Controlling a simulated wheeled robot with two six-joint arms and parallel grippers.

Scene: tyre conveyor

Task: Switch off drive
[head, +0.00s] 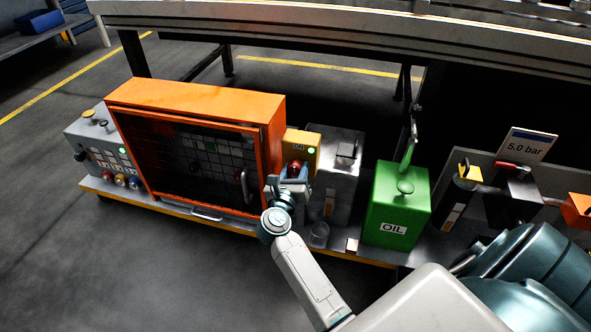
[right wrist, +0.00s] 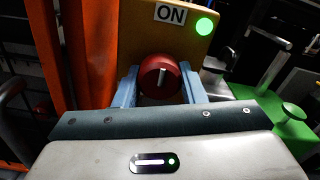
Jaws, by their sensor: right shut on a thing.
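The yellow drive switch box (head: 303,138) stands just right of the orange cabinet. It carries a red rotary knob (right wrist: 160,76), an ON label (right wrist: 171,14) and a lit green lamp (right wrist: 204,26). The knob's pale mark points almost straight up in the right wrist view. In the head view the knob (head: 296,166) is partly covered by my gripper. My right gripper (head: 290,180) is at the front of the box, its blue fingers shut on the knob from both sides. My left gripper is not in view.
The orange cabinet (head: 190,97) with a dark mesh front is close on the left, a grey control box (head: 88,140) beyond it. A grey metal box (head: 343,150) and a green OIL can (head: 398,205) stand to the right. A conveyor frame (head: 330,22) runs above and behind.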

